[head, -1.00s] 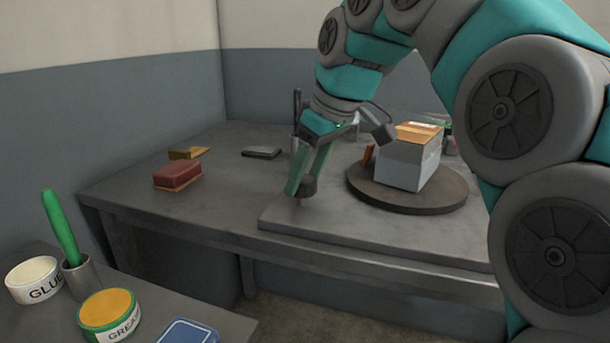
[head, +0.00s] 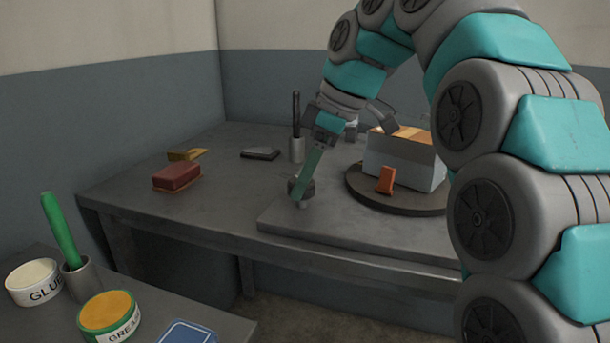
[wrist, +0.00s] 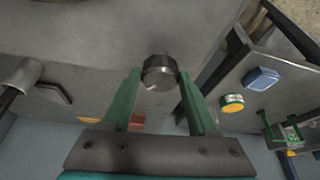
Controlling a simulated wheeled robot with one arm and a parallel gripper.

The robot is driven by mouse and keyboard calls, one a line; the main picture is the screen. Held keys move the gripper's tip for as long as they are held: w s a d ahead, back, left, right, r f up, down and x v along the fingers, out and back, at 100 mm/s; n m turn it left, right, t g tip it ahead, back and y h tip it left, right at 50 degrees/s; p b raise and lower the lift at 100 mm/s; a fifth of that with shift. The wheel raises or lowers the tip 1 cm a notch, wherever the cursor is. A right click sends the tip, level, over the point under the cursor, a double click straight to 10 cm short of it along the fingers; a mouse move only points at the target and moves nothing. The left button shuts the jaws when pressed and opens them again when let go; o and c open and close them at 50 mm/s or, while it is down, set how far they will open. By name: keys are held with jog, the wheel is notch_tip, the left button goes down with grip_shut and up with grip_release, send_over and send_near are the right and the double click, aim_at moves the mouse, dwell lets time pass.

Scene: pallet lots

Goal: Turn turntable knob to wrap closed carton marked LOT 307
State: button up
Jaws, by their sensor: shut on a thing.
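The knob (head: 300,188) stands at the left front of the raised plate on the bench. My gripper (head: 301,186) reaches down to it and is shut on it. In the wrist view the dark round knob (wrist: 160,72) sits between the two green fingertips. The carton (head: 400,165) stands on the round dark turntable (head: 395,208), to the right of the knob. Its sides are pale grey and its top is tan cardboard. No lot marking is readable. An orange block (head: 386,180) stands on the turntable against the carton's front side. My arm hides the turntable's right edge.
A red block (head: 177,177), a yellow piece (head: 187,154), a dark flat block (head: 260,153) and a holder with a dark rod (head: 297,149) stand on the bench. A nearer table holds glue (head: 33,283) and grease (head: 108,312) tubs and a green-handled tool (head: 61,230).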

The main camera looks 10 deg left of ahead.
jog(key=o, duration=1.4)
jog(key=shift+c, duration=0.2)
jog(key=shift+s, duration=0.1)
